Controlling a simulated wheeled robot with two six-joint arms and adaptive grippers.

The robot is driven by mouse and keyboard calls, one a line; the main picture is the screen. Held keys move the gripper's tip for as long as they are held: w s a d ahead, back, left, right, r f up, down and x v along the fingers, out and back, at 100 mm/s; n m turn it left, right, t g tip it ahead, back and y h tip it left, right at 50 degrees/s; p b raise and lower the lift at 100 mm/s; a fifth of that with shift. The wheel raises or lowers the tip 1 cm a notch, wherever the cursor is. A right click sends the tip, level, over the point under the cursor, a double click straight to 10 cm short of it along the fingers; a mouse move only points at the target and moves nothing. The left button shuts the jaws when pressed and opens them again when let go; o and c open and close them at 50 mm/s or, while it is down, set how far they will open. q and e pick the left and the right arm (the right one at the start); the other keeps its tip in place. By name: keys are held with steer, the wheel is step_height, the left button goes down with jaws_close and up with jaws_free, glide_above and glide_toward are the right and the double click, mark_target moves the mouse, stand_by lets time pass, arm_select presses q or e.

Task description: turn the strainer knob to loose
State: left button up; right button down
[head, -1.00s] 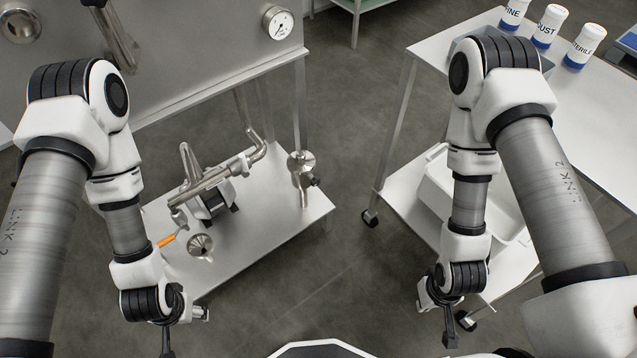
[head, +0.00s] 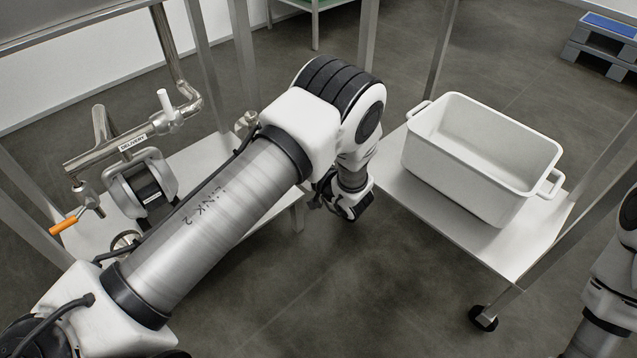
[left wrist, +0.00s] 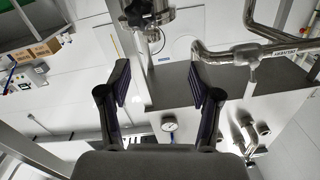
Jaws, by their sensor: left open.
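The strainer appears to be the steel clamped fitting (left wrist: 150,20) at the top of the left wrist view. A black knob (left wrist: 138,10) shows on it, partly cut by the frame edge. I cannot read its setting. My left gripper (left wrist: 162,88) is open, with nothing between its fingers, and apart from the fitting. In the head view only the steel top of a fitting (head: 247,121) shows behind my left forearm; the knob is hidden there. My right gripper is out of the picture.
A pipe labelled delivery (head: 132,143) with a white handle and a pump (head: 145,190) stand on the left shelf. An orange-handled valve (head: 63,225) is at its left. A white tub (head: 480,160) sits on the right cart. Floor separates the shelves.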

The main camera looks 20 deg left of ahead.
arm_select(q)
step_height(320, 180, down, 5)
steer(key=d+b, duration=0.1)
steer(key=b, duration=0.2)
steer(key=b+x, duration=0.1)
steer(key=x, duration=0.3)
steer(key=w+b+x, duration=0.1)
steer(key=x, duration=0.3)
steer(key=shift+d+r+b, duration=0.2)
steer(key=shift+d+b, duration=0.05)
steer(key=shift+b, duration=0.15)
steer(key=c, duration=1.1)
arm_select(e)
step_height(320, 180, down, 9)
